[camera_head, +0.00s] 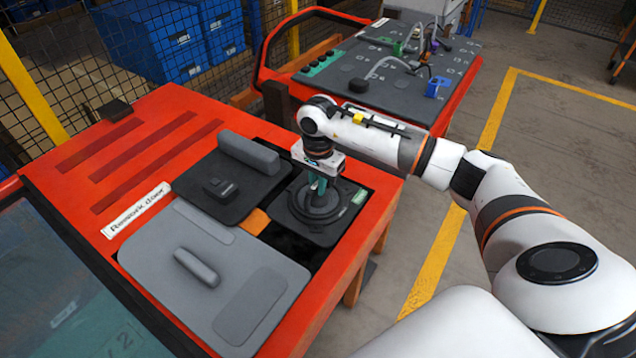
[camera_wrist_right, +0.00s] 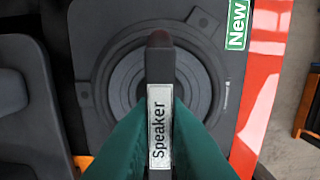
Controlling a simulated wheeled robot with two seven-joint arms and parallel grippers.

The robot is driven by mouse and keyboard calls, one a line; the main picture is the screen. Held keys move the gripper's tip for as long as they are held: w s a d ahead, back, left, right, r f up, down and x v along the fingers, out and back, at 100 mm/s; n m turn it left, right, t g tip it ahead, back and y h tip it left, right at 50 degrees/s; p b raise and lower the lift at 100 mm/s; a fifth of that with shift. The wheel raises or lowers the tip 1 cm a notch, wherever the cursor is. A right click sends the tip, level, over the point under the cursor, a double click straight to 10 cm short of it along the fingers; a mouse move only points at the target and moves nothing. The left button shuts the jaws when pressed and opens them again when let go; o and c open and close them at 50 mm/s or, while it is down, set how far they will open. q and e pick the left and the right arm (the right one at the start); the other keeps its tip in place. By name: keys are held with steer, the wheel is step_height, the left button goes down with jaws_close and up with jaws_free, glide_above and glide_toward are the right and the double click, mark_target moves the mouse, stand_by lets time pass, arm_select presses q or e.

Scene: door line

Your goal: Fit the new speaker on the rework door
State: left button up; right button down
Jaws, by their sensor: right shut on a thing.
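The new speaker (camera_head: 337,232) is a dark square plate with a round cone and a green tag; in the right wrist view it (camera_wrist_right: 209,45) shows a "New" tag and an upright handle labelled "Speaker". My right gripper (camera_head: 318,185) points down over it; in the right wrist view its green fingers (camera_wrist_right: 160,125) are shut on the handle. The speaker is at the right side of the red rework door (camera_head: 150,130), by a black opening; I cannot tell whether it touches the door. My left gripper is not in view.
On the rework door, a dark panel (camera_head: 190,182) with a raised armrest and a grey panel (camera_head: 170,245) with a handle lie beside the speaker. Another red door (camera_head: 345,62) with cables and clips stands behind. Blue bins (camera_head: 180,40) are beyond the mesh fence. Floor is clear at right.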

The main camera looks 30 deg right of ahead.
stand_by(0.9)
steer(key=c, duration=1.4)
jaws_free()
steer(key=shift+f, duration=0.1)
steer(key=shift+o, duration=0.2)
steer(key=shift+b, duration=0.3)
step_height(320, 180, up, 12)
steer(key=b, duration=0.1)
steer(key=shift+b, duration=0.3)
